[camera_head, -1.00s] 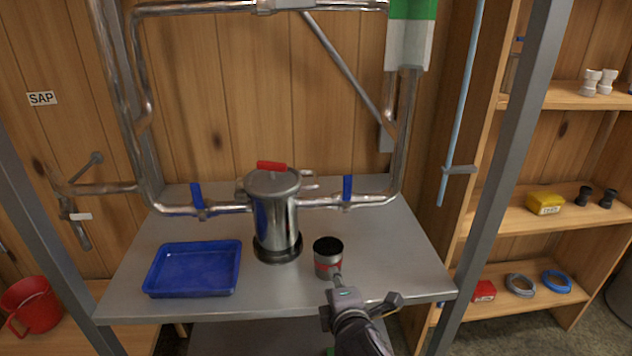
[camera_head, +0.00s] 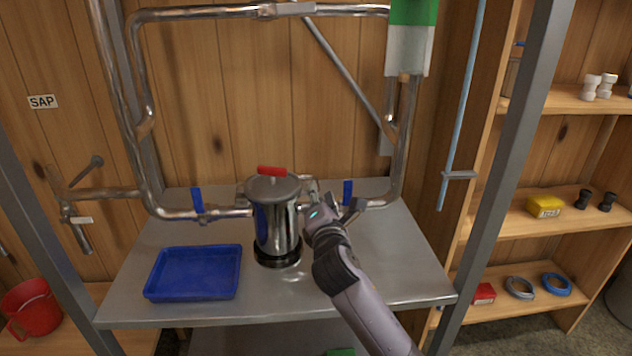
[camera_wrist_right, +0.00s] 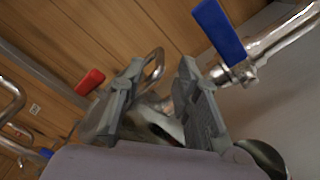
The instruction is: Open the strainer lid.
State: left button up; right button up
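The strainer (camera_head: 276,228) is a shiny upright metal canister on the bench with a black base. Its grey lid (camera_head: 273,189) lies flat on top, seemingly closed, with a red handle (camera_head: 271,171). My right gripper (camera_head: 318,205) is just right of the strainer's upper body, below lid height; whether it touches cannot be told. In the right wrist view my right gripper (camera_wrist_right: 160,66) has its fingers apart, with bent metal pipe showing between or beyond them. The red handle (camera_wrist_right: 90,81) is outside the fingers, left. My left gripper is not in view.
A blue tray (camera_head: 194,272) sits left of the strainer. Metal pipes with blue valve levers (camera_head: 197,199) (camera_head: 347,192) run on both sides. A grey frame post (camera_head: 510,170) stands right. The bench's right front is clear apart from my arm.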

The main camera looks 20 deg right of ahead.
jog(key=x, duration=0.6)
jog(key=shift+s, duration=0.1)
grip_shut()
jog(key=shift+f, duration=0.1)
dwell(0.6)
